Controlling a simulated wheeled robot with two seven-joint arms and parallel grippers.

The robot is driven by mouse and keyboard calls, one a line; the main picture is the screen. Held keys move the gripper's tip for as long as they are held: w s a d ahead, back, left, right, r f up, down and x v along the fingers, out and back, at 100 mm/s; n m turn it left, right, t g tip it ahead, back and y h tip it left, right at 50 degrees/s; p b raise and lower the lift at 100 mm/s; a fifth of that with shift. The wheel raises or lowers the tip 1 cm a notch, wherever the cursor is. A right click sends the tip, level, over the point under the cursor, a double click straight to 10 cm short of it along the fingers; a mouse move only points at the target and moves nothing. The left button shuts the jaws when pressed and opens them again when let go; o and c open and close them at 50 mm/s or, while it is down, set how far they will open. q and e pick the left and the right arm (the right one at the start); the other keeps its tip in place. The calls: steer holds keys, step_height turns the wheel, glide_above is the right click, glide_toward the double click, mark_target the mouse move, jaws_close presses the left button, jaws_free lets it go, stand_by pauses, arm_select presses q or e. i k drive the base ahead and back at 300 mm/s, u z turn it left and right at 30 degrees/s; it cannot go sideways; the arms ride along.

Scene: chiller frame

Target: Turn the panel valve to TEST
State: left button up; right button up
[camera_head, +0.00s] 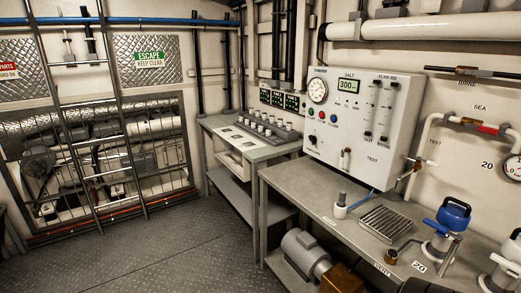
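A white control panel (343,138) stands at the back of the right-hand bench. It carries a round gauge (318,91), a green display reading about 300 (348,86) and two vertical flow tubes. A small pale valve lever (346,158) sits low on the panel, roughly upright, left of a printed TEST label (372,158). Its exact setting is too small to tell. Another valve with a brass-coloured body (413,166) is on the pipe right of the panel, near a second TEST label (435,142). Neither of my grippers is in view.
The grey bench (310,185) holds a slotted drain tray (385,223), a small white bottle (341,206) and blue-topped vessels (453,215). A lower bench (250,150) with a rack stands left. A ladder (100,110) is at left. The dark floor (165,250) is clear.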

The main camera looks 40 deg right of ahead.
mark_target(341, 160)
steer(key=u, duration=0.1)
steer(key=i, duration=1.95)
steer(key=z, duration=0.75)
steer(key=i, duration=0.95)
steer(key=z, duration=1.7)
steer(key=i, duration=0.55)
steer(key=z, duration=0.35)
